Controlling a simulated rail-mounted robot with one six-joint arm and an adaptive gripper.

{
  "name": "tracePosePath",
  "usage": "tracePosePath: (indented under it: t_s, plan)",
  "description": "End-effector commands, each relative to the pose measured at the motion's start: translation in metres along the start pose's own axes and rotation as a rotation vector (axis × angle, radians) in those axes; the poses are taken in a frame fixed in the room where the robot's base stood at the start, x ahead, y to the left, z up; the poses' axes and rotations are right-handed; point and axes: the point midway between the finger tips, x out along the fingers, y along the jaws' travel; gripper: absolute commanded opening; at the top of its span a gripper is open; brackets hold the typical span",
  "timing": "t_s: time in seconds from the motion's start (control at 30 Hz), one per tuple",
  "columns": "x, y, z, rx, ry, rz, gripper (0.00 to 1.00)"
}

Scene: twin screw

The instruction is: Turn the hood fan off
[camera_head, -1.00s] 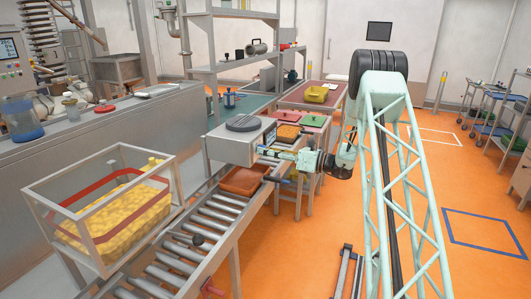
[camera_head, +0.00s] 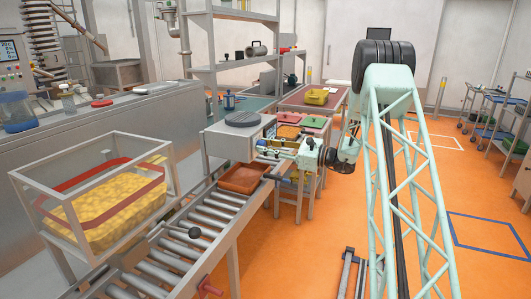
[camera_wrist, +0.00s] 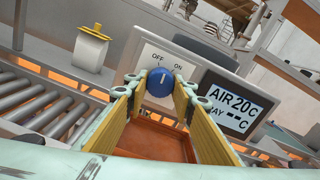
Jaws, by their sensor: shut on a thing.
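A grey box with a round dark top (camera_head: 242,119) stands over the roller conveyor in the head view. In the wrist view its white plate is lettered OFF on the left and ON on the right, with a round blue knob (camera_wrist: 160,82) below. A white mark on the knob points roughly upward, between the two words. My gripper (camera_wrist: 161,90) has its yellow-padded fingers on either side of the knob, shut on it. In the head view my gripper (camera_head: 276,148) reaches the box's right face, and the knob is hidden there.
A display reading AIR 20C (camera_wrist: 233,101) sits right of the knob. An orange-red tray (camera_head: 243,179) lies on the conveyor (camera_head: 190,235) below the box. A framed crate of yellow items (camera_head: 105,200) stands at the left.

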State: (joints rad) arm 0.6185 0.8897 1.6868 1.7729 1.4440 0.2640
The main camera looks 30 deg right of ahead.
Motion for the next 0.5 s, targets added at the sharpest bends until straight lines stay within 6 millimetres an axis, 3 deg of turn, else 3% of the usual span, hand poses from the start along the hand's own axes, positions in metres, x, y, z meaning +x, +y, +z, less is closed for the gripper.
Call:
tracePosePath:
  t_s: [0.5]
  plan:
    - [-0.0002, 0.0002, -0.0025, -0.33, 0.0, 0.0, 0.13]
